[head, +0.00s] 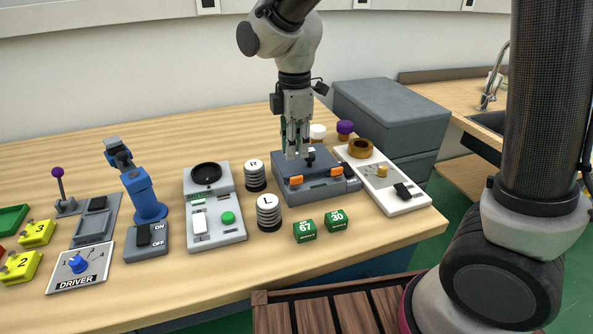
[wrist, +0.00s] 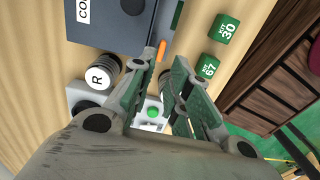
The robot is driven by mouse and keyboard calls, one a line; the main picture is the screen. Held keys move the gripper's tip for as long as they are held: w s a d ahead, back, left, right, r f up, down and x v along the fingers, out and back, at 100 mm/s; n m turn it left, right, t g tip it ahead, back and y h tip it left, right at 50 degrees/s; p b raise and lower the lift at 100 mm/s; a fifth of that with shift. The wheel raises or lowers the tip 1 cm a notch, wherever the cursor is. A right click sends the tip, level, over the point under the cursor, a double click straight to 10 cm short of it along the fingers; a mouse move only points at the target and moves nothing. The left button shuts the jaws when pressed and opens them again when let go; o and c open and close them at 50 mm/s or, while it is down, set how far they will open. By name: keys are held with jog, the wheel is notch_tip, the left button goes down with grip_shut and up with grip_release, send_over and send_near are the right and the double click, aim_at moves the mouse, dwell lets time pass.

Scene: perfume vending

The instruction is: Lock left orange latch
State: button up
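A blue-grey box (head: 318,190) stands on the table with two orange latches on its front. The left orange latch (head: 295,183) is at its front left and the right orange latch (head: 337,171) at its front right. My gripper (head: 296,156) points down over the left part of the box, behind the left latch in the head view. In the wrist view my gripper's fingers (wrist: 160,68) are apart with nothing between them. One orange latch (wrist: 162,50) shows just beyond the fingertips; it looks like the left one. Whether it is locked I cannot tell.
Two ringed weights (head: 268,213) (head: 255,176) stand left of the box. Two green number cubes (head: 305,231) (head: 336,220) sit in front. A white panel (head: 398,192) with a brass ring is at the right. Grey cases (head: 390,118) stand behind.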

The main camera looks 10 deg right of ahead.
aim_at(295, 177)
notch_tip(295, 177, down, 8)
jog(key=shift+r, duration=0.1)
dwell(0.4)
jog(key=shift+c, duration=0.2)
grip_shut()
